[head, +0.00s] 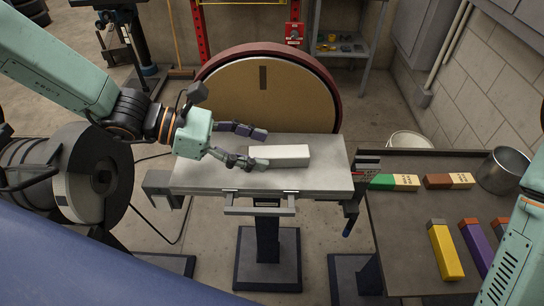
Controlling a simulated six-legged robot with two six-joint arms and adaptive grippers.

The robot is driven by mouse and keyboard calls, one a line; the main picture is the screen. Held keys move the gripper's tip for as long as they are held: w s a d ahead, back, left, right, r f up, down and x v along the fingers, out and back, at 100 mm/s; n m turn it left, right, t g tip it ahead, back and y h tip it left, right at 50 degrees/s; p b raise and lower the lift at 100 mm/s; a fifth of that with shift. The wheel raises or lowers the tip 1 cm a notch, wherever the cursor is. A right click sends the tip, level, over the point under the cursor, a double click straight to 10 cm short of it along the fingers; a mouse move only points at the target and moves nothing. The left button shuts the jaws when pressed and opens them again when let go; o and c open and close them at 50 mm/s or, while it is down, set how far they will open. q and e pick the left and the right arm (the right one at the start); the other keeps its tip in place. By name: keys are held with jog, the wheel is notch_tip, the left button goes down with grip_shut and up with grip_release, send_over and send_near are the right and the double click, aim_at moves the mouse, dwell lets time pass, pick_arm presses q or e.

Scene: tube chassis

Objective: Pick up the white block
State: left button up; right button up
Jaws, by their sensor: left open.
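The white block (282,155) lies flat on the light grey worktop (330,178) of a pedestal machine, near its middle. My left gripper (266,150) comes in from the left. Its fingers are spread apart, one above the block's left end in the picture and the other by its lower left end. I cannot tell whether the lower finger touches the block. Part of my right arm shows at the lower right edge; its gripper is out of the frame.
A large disc (265,90) with a dark red rim stands behind the worktop. At the right, a dark table (400,235) holds several coloured blocks, including a yellow one (444,253), and a metal pot (502,171). A white bucket (409,141) stands behind that table.

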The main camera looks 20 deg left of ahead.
aim_at(269, 153)
pick_arm(q)
jog(key=shift+w+d+f, duration=0.15)
jog(key=shift+d+f, duration=0.2)
jog(key=shift+f, duration=0.1)
jog(key=b+x, duration=0.1)
jog(key=x, duration=0.1)
jog(key=shift+d, duration=0.4)
jog(key=shift+w+d+f+b, duration=0.15)
jog(key=shift+d+b, duration=0.05)
jog(key=shift+b, duration=0.1)
jog(key=shift+w+f, duration=0.2)
jog(key=shift+w, duration=0.05)
jog(key=shift+d, duration=0.1)
jog(key=shift+d+r, duration=0.1)
